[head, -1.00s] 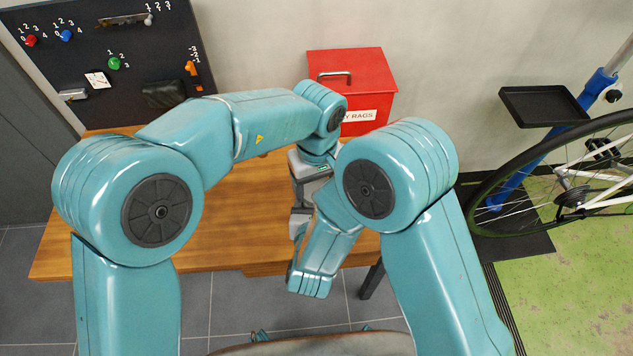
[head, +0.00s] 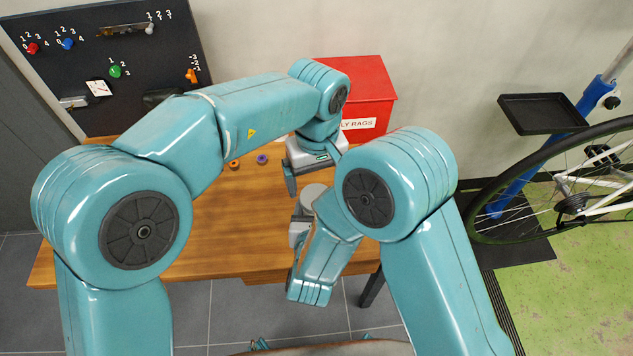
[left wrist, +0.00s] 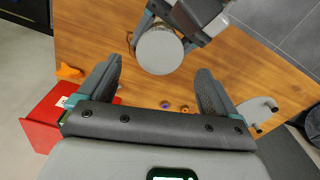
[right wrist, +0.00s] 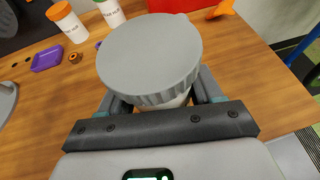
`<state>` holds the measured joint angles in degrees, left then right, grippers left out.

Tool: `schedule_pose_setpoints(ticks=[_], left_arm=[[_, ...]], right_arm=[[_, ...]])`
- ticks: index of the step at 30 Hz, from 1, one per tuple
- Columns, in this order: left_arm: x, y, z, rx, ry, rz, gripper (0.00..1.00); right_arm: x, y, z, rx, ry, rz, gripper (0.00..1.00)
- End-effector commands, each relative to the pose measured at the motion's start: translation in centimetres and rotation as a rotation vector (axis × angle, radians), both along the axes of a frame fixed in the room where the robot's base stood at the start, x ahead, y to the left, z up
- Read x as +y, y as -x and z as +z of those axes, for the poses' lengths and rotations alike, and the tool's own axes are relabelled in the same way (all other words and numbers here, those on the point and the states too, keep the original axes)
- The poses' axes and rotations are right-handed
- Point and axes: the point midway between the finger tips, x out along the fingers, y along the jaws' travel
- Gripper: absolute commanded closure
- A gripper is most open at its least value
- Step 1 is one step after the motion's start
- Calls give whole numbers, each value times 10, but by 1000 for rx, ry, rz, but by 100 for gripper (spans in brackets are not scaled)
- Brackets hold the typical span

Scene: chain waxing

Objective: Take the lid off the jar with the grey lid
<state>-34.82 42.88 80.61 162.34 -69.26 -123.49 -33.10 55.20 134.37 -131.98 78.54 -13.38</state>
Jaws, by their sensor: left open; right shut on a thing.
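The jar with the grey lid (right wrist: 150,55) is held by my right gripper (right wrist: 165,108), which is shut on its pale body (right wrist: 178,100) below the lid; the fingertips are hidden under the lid. The ribbed grey lid sits on top of the jar. It also shows in the head view (head: 314,194) and the left wrist view (left wrist: 160,50). My left gripper (left wrist: 160,72) is open and empty, with the lid beyond its fingertips and apart from them. In the head view my left gripper (head: 312,172) is above and behind the lid, one finger partly hidden.
The wooden table (head: 240,220) has bare room at left. A jar with an orange lid (right wrist: 68,22), another white jar (right wrist: 110,12), a purple tray (right wrist: 47,57) and an orange object (right wrist: 222,9) stand on it. A red box (head: 365,85) is at the back.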

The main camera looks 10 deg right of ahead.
Motion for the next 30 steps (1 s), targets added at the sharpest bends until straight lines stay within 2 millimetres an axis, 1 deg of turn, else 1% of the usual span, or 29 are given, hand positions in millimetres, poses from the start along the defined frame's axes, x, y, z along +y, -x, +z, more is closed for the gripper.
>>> schedule_pose_setpoints(ticks=[1,4,6,8,11,15,21,25,30], left_arm=[[0,-1,8,-4,3,-47,8],[0,-1,21,-2,3,-156,8],[0,0,26,-1,3,-209,8],[0,0,25,1,2,-233,8],[1,0,14,4,0,-240,8],[1,0,-11,4,0,-239,8],[1,0,-40,4,1,-237,8],[1,0,-49,1,1,-237,8],[0,0,-51,0,2,-237,8]], right_arm=[[0,0,0,-1,0,0,100],[0,0,0,-1,0,0,100],[0,0,0,-1,0,0,100],[0,0,0,-1,0,0,100],[0,0,0,-1,0,0,100],[0,0,0,-1,0,0,100],[0,0,0,-1,0,0,100],[0,0,0,-1,0,0,100],[0,0,0,-1,0,0,100]])
